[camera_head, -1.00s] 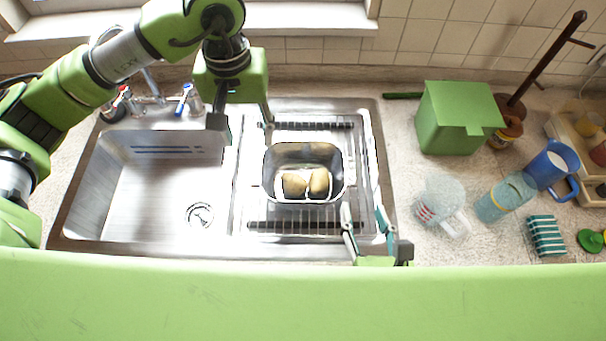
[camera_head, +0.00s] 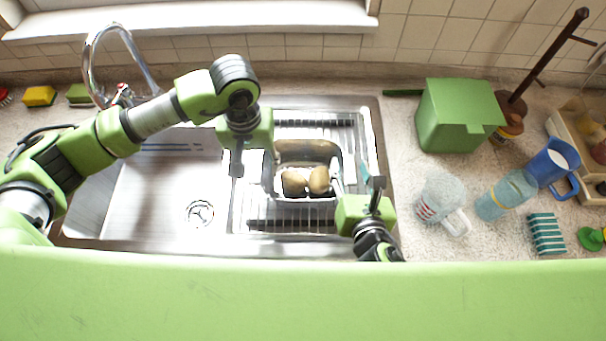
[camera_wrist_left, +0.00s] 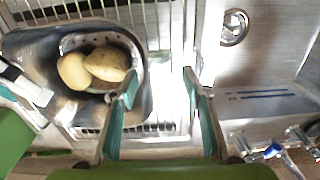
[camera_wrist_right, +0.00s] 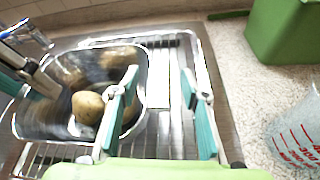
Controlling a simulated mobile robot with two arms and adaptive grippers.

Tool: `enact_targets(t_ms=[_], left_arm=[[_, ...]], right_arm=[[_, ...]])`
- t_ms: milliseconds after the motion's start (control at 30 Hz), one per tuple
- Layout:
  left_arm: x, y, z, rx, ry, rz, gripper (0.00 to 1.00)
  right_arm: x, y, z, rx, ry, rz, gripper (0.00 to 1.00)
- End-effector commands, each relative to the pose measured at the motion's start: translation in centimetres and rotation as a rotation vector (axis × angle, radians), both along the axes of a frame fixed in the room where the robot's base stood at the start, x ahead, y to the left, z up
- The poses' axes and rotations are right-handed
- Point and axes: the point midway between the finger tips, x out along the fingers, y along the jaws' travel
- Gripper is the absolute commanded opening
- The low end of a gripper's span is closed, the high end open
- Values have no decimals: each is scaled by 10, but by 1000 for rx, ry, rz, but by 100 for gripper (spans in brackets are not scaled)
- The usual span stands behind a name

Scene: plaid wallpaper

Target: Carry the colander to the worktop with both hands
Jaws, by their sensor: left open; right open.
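The colander (camera_head: 300,201) is a shiny metal basket with potatoes in it, standing on the ribbed drainer beside the sink bowl. My left gripper (camera_head: 255,165) is open at its left wall. In the left wrist view one finger is over the colander (camera_wrist_left: 143,100) and the other is outside its rim. My right gripper (camera_head: 357,180) is open at its right wall. In the right wrist view its fingers likewise lie on either side of the rim of the colander (camera_wrist_right: 146,85). Whether any finger touches is unclear. The worktop (camera_head: 400,140) is the speckled counter right of the sink.
A narrow bare strip lies between the drainer and these. The empty sink bowl (camera_head: 160,200) is at left.

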Motion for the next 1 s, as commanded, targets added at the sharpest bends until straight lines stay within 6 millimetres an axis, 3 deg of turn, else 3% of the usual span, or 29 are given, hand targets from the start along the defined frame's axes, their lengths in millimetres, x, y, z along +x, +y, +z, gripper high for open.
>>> enact_targets(t_ms=[367,500,533,1000], left_arm=[[0,0,-4,0,0,-1,41],[0,0,-4,0,0,-1,5],[0,0,-4,0,0,-1,0],[0,0,2,1,-1,0,0]], right_arm=[[4,0,-1,1,0,0,38],[4,0,-1,1,0,0,2],[4,0,-1,1,0,0,0],[4,0,6,0,-2,0,0]])
